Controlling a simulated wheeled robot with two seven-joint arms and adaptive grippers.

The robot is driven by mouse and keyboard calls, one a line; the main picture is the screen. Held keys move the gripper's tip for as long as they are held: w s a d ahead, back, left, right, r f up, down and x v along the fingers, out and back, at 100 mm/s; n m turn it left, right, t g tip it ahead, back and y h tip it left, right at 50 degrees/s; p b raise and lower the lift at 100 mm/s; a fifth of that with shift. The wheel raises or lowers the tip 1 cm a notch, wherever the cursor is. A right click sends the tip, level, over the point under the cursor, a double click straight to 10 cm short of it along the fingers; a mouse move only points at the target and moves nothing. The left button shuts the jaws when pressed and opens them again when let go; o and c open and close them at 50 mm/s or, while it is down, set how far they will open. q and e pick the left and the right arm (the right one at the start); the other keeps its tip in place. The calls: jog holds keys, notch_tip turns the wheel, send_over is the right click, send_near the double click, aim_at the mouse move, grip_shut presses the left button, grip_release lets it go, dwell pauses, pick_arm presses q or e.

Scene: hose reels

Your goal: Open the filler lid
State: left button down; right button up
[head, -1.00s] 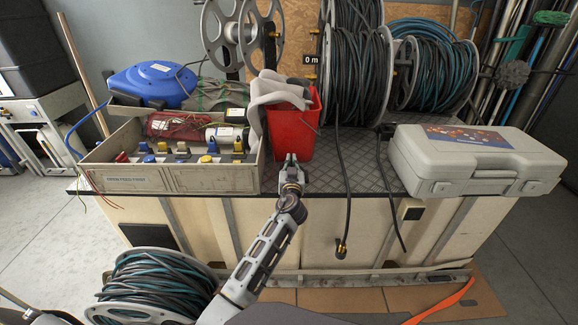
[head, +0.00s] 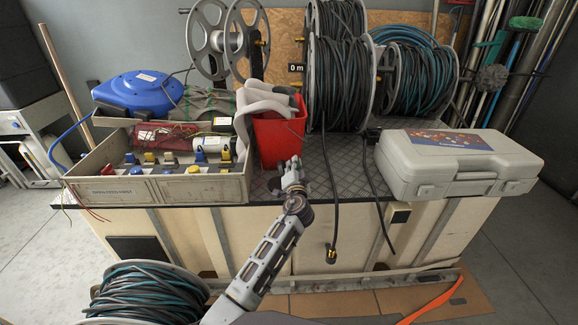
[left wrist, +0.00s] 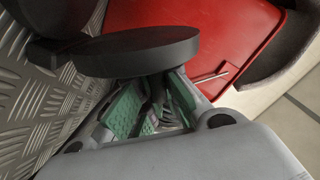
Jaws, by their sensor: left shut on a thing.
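A thick black round lid (left wrist: 130,52) spans the left wrist view just beyond the green-padded fingers, with a dark block at its left end. My left gripper (head: 291,168) is at the bench's front edge, in front of the red bucket. The left wrist view shows its fingers (left wrist: 150,105) close together, shut at the lid's near edge. The exact contact is partly hidden. My right gripper is not in view.
A parts box (head: 160,188) is to the left and a grey case (head: 450,165) to the right. A black hose (head: 331,185) hangs over the front edge nearby. Hose reels (head: 340,85) stand behind.

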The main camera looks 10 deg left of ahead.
pick_arm(q)
jog(key=shift+w+d+f+m, duration=0.1)
jog(key=shift+w+d+m, duration=0.05)
jog(key=shift+d+m, duration=0.6)
jog(key=shift+w+d+m, duration=0.15)
jog(key=shift+d+m, duration=0.35)
jog(key=shift+m, duration=0.45)
jog(key=c, duration=1.6)
grip_release()
jog(key=shift+d, duration=0.1)
jog(key=shift+o, duration=0.4)
